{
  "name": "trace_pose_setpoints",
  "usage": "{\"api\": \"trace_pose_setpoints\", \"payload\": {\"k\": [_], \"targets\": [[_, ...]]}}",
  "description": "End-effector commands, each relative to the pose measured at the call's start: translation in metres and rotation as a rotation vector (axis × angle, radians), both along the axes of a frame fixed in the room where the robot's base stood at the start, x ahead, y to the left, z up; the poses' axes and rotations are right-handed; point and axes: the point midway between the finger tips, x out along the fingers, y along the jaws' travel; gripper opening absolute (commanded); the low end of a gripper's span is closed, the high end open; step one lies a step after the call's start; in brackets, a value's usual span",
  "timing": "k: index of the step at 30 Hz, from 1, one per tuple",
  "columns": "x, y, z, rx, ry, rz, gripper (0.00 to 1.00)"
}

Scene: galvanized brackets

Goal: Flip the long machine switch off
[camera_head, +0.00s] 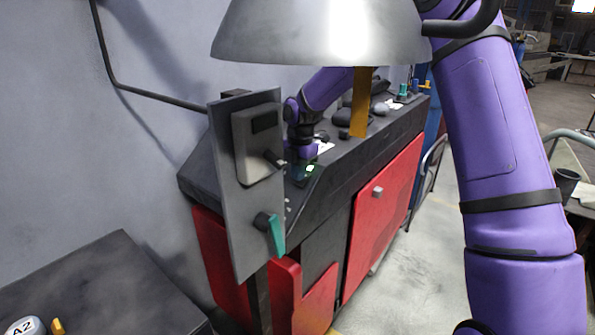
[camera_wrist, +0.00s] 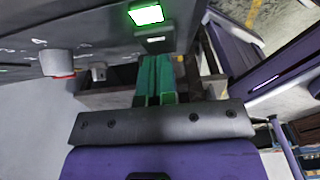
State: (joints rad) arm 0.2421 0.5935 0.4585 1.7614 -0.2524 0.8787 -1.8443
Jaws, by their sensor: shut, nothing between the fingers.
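A grey upright panel (camera_head: 240,220) stands left of centre in the head view. My gripper (camera_head: 304,168) is partly hidden behind the panel, low over the dark console. In the wrist view my gripper's teal fingers (camera_wrist: 156,64) are together and hold nothing. A small grey lever (camera_wrist: 98,72) is left of the fingers, apart from them.
The dark console (camera_head: 335,165) has red doors (camera_head: 380,215) and several knobs on top. A metal lamp shade (camera_head: 320,30) hangs in front of it.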

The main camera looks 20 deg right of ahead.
Motion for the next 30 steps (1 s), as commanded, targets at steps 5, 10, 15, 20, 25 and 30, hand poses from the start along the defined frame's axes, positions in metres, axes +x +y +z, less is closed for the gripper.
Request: {"api": "trace_pose_setpoints", "payload": {"k": [5, 10, 15, 20, 25, 30], "targets": [[0.0, 0.0, -0.001, -0.009, -0.005, 0.001, 0.0], [-0.001, 0.001, -0.007, -0.071, -0.044, 0.002, 0.0], [-0.002, 0.002, -0.013, -0.092, -0.058, 0.001, 0.0], [-0.003, 0.001, -0.015, -0.093, -0.056, -0.001, 0.0], [-0.004, 0.001, -0.017, -0.093, -0.053, -0.002, 0.0], [-0.007, 0.005, -0.02, -0.094, -0.05, -0.002, 0.0]]}}
